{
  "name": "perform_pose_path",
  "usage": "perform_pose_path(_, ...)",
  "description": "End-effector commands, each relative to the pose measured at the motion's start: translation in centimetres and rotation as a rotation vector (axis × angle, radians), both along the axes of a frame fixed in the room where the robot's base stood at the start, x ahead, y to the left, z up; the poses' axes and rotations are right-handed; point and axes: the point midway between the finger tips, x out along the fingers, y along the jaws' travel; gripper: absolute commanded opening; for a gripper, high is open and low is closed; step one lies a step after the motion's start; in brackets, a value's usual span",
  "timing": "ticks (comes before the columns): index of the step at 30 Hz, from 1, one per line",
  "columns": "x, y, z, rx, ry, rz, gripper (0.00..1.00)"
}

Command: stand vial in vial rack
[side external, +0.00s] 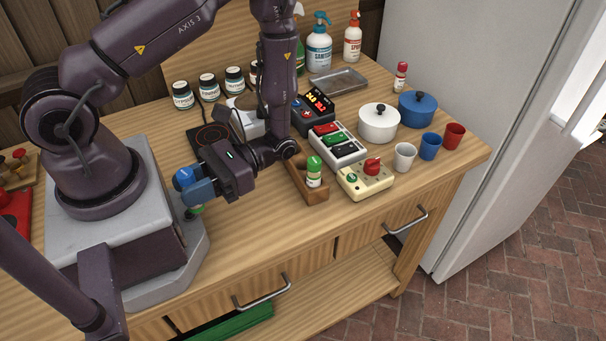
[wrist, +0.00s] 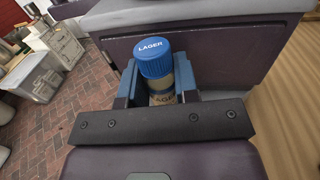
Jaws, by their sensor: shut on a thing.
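My gripper (side external: 190,188) is shut on a vial with a blue cap (side external: 183,174), held beside my base at the left of the bench. In the wrist view the cap reads LAGER (wrist: 155,60), and the vial's body sits between the two blue fingers (wrist: 160,88). The gripper points sideways, away from the rack. The wooden vial rack (side external: 311,195) stands near the bench's front edge, to the right of my gripper. A green-capped vial (side external: 314,171) stands upright in it. Part of the rack's far end is hard to make out behind my wrist.
A cream box with a red knob (side external: 365,180) stands close right of the rack, with a switch box (side external: 337,145) behind. Cups (side external: 405,156) and pots (side external: 378,123) are farther right. A small green item (side external: 195,210) lies below my gripper. Bench front is clear between gripper and rack.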

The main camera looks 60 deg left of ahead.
Motion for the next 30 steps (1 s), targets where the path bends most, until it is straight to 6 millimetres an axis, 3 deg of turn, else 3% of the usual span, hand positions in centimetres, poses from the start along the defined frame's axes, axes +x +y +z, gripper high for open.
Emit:
perform_pose_path(4, 0.3, -4.2, 1.5, 0.0, -0.001, 0.387, 0.01)
perform_pose_path(7, 1.7, -6.7, 2.6, 0.001, -0.001, 0.644, 0.01)
perform_pose_path(12, 5.7, -9.3, 4.3, 0.002, -0.001, 1.069, 0.01)
perform_pose_path(15, 8.6, -9.7, 5.0, 0.001, -0.001, 1.311, 0.02)
perform_pose_path(22, 15.5, -7.7, 5.7, 0.003, 0.004, 1.847, 0.02)
perform_pose_path(30, 20.5, -1.3, 4.0, 0.007, 0.012, 2.438, 0.02)
